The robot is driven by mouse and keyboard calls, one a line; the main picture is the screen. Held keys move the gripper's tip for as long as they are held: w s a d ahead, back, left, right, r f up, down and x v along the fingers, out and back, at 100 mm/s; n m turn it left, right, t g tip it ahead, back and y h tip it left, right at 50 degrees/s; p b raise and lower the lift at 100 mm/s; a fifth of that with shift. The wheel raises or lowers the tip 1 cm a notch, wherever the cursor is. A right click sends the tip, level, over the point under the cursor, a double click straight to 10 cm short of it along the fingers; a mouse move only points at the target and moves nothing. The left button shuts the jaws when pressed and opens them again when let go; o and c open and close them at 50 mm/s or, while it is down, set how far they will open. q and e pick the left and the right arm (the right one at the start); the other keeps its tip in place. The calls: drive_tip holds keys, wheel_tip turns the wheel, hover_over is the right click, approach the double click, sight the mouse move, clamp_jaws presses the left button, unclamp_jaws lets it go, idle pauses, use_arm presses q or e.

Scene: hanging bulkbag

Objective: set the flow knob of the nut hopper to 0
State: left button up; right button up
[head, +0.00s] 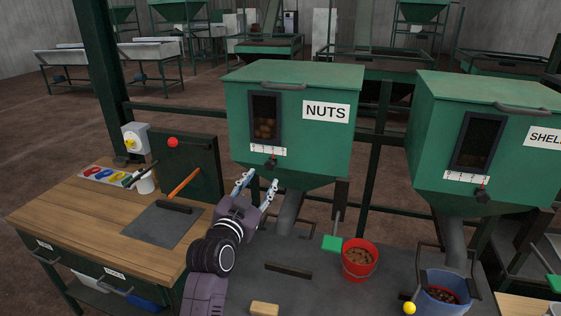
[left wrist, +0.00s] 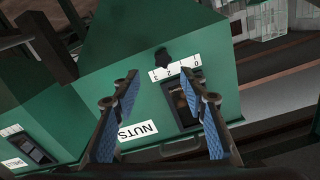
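The nut hopper (head: 290,125) is a green box labelled NUTS with a small dark window. Its black flow knob (head: 271,164) sits below a white number scale (head: 268,151); a small red mark shows at the knob's top. My left gripper (head: 261,178) is open and empty, just below and in front of the knob. In the left wrist view the hopper appears upside down, with the knob (left wrist: 163,57) beyond and between the two spread fingers. No contact with the knob shows. My right gripper is not in view.
A second green hopper (head: 485,140) stands at right. Below are a red bucket (head: 360,262) and a blue bucket (head: 444,292) with contents, and a green scoop (head: 332,242). A wooden workbench (head: 60,205) stands left. The nut hopper's grey spout (head: 289,212) is right of my gripper.

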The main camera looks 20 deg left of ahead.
sight(269, 166)
use_arm(q)
drive_tip(key=w+p, duration=0.1)
drive_tip(key=w, duration=0.5)
drive_tip(key=shift+a+p, duration=0.1)
drive_tip(key=shift+p, duration=0.3)
drive_tip(key=shift+w+a, duration=0.1)
drive_tip(key=shift+w, duration=0.55)
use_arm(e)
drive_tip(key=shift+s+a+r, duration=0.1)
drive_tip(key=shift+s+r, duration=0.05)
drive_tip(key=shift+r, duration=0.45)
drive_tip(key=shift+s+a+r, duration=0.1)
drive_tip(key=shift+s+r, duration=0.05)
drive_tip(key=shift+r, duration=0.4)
use_arm(q)
clamp_jaws()
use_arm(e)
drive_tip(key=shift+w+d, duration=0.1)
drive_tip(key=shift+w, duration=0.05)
